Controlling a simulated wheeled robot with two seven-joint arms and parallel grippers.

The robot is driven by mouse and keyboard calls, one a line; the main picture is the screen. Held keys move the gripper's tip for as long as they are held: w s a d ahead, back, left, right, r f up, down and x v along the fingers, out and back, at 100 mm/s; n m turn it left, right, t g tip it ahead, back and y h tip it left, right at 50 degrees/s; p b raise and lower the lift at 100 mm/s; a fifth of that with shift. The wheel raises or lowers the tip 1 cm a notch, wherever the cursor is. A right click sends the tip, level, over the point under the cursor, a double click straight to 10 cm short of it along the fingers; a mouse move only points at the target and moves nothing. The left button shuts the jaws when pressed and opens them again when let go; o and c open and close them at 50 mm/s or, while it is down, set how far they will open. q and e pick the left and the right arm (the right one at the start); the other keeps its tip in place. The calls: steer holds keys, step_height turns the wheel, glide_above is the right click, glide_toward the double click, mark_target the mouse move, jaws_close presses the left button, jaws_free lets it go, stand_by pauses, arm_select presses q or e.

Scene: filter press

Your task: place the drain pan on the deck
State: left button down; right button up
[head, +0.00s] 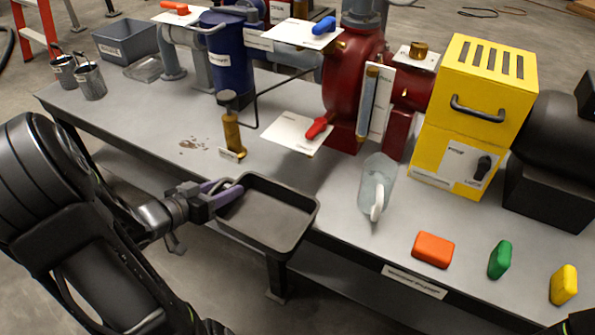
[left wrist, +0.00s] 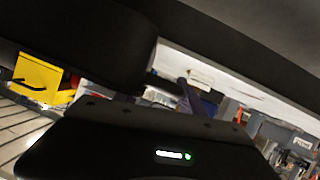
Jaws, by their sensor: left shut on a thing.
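The drain pan (head: 265,217) is a dark grey rectangular tray with raised walls. My left gripper (head: 222,196) is shut on its left end, where purple finger parts show at the rim. The pan overlaps the front edge of the grey deck (head: 335,196) in the head view; I cannot tell whether it touches the deck or hangs just above it. It looks roughly level and empty. The left wrist view is mostly filled by dark shapes, with a purple finger (left wrist: 188,97) in the middle. My right gripper is not in view.
A brass valve (head: 232,133) stands behind the pan, and a clear jug (head: 376,187) is to its right. Orange (head: 433,250), green (head: 500,260) and yellow (head: 563,285) blocks lie at the front right. A red pump (head: 352,85) and yellow box (head: 470,120) stand farther back.

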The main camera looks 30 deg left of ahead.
arm_select(q)
steer(key=w+b, duration=0.1)
steer(key=w, duration=0.3)
steer(key=w+b, duration=0.1)
steer(key=w, duration=0.3)
steer(key=w+d+b, duration=0.1)
steer(key=w, duration=0.4)
steer(key=shift+d, duration=0.1)
steer(key=shift+w, duration=0.3)
steer(key=b+x, duration=0.2)
steer(key=x, duration=0.2)
steer(key=shift+w+r, duration=0.1)
steer(key=shift+r, duration=0.05)
steer(key=shift+f+b, duration=0.2)
steer(key=shift+b, duration=0.2)
steer(key=shift+r, duration=0.1)
steer(key=c, duration=0.7)
jaws_free()
